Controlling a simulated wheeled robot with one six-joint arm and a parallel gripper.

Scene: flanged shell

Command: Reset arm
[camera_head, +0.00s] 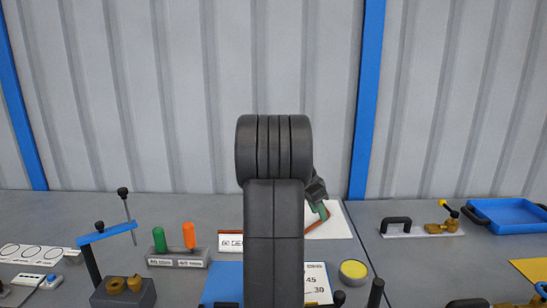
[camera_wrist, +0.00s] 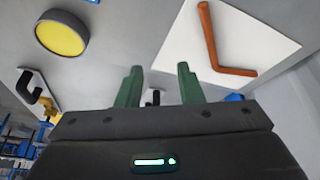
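My arm stands upright in the middle of the head view and hides part of the bench behind it. My gripper (camera_head: 322,212) shows partly, just right of the arm, with a green finger in front of a white sheet (camera_head: 335,228). In the wrist view my gripper (camera_wrist: 158,85) has its two green fingers apart, with nothing between them. An orange-brown bent rod (camera_wrist: 217,45) lies on the white sheet, beyond the fingers and to their right. The rod (camera_head: 318,220) is partly hidden behind my gripper in the head view.
A yellow round disc (camera_head: 354,269) lies on the grey bench right of my arm. A stand with green and orange handles (camera_head: 178,257) and a blue-armed fixture (camera_head: 107,233) are at left. A blue tray (camera_head: 508,214) is at right. Bare bench lies around (camera_head: 415,262).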

